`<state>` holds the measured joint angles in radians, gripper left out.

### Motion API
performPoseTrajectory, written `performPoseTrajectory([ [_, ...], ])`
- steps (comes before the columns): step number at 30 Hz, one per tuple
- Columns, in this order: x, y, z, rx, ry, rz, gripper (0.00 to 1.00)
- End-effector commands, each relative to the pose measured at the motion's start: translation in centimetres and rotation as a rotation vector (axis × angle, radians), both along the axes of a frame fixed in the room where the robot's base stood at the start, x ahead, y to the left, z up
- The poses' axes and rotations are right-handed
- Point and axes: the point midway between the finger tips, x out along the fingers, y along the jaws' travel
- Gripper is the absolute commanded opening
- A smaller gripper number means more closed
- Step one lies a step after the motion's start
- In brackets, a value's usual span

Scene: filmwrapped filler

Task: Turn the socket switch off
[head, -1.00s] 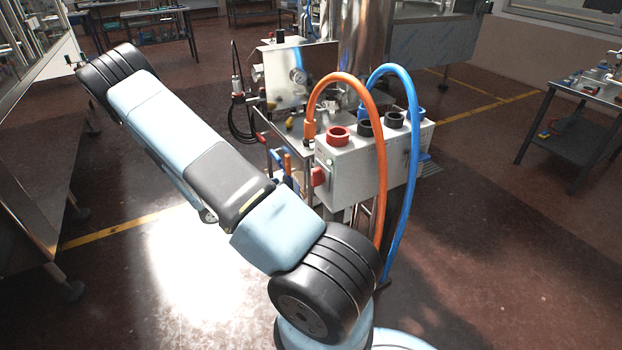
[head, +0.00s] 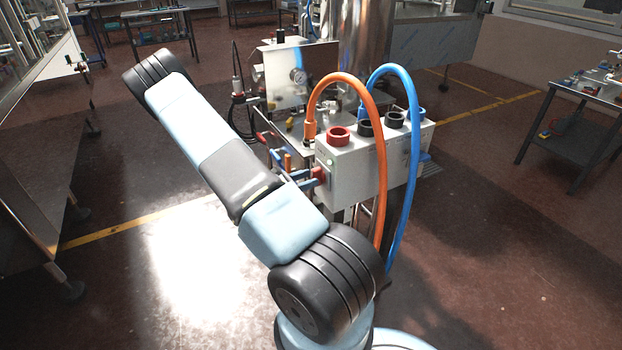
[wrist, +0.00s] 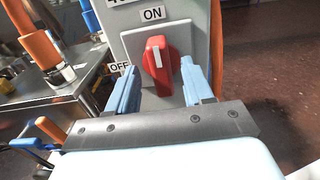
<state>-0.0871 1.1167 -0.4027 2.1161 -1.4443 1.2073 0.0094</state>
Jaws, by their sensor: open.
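The red rotary switch (wrist: 160,66) is on the end face of the grey socket box (head: 352,178). Its white mark points up toward the ON label (wrist: 152,13); the OFF label (wrist: 119,67) is at its left. The red switch also shows in the head view (head: 319,174), partly covered by my gripper. My gripper (wrist: 170,84) is open, with one blue finger on each side of the red knob. I cannot tell whether either finger touches it.
Orange (head: 379,150) and blue (head: 414,130) hoses arch over the box. Red (head: 338,137) and black round sockets stand on its top. Orange and blue handles (wrist: 47,131) are at left in the wrist view.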

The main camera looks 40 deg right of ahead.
Motion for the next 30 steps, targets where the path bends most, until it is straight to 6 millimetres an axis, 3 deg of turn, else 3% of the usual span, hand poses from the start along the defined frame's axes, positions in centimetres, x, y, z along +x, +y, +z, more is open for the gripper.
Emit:
performPoseTrajectory([
  [6,-0.4,-1.7,0.0,0.001,0.001,0.0,0.51],
  [16,-0.5,-2.0,0.0,0.001,0.001,0.0,0.51],
  [30,-0.4,-2.0,0.0,0.001,0.0,0.0,0.07],
])
